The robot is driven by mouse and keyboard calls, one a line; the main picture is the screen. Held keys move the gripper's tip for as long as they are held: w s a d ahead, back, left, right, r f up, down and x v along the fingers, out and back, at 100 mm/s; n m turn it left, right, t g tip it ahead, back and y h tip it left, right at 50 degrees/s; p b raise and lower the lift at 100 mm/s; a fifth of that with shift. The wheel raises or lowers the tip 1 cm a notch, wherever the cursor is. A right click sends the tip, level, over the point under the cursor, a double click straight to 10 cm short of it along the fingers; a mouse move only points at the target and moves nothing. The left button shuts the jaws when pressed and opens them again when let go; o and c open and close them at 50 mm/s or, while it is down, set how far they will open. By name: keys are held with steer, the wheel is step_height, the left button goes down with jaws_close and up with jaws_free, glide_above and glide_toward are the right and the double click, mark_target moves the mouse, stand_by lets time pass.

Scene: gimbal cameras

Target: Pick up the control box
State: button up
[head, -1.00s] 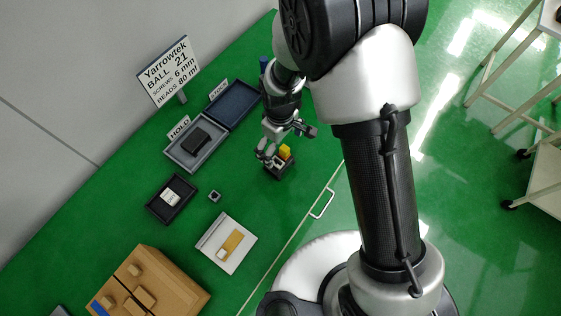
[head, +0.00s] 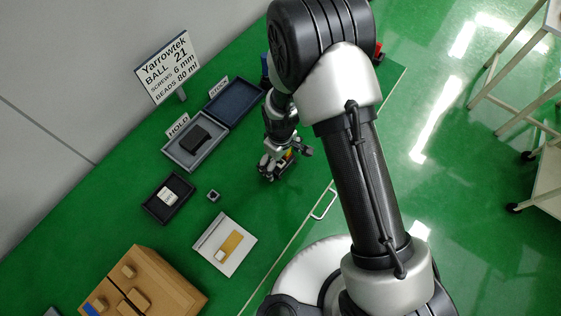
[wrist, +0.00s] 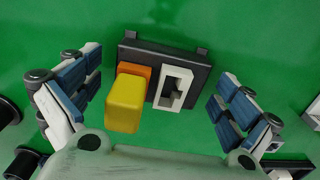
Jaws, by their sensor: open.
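The control box is a small dark box (wrist: 187,63) with a yellow block on an orange base (wrist: 126,100) and a white-framed switch (wrist: 173,88) on top. It lies on the green bench in the upper middle of the wrist view. My gripper (wrist: 163,105) is open, with one finger left of the box and the other to its right, green showing between each finger and the box. In the head view my gripper (head: 282,163) is down over the box and hides most of it; a bit of yellow (head: 288,155) shows.
The green bench (head: 235,290) carries a HOLD tray (head: 168,152) with a dark block, a STOCK tray (head: 236,103), a black tray (head: 150,207), a small square part (head: 213,196), a white plate (head: 205,246) and a cardboard box (head: 165,285). A sign (head: 168,67) stands behind.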

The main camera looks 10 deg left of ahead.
steer(key=c, duration=1.2)
steer(key=shift+r, duration=0.1)
steer(key=shift+c, duration=0.2)
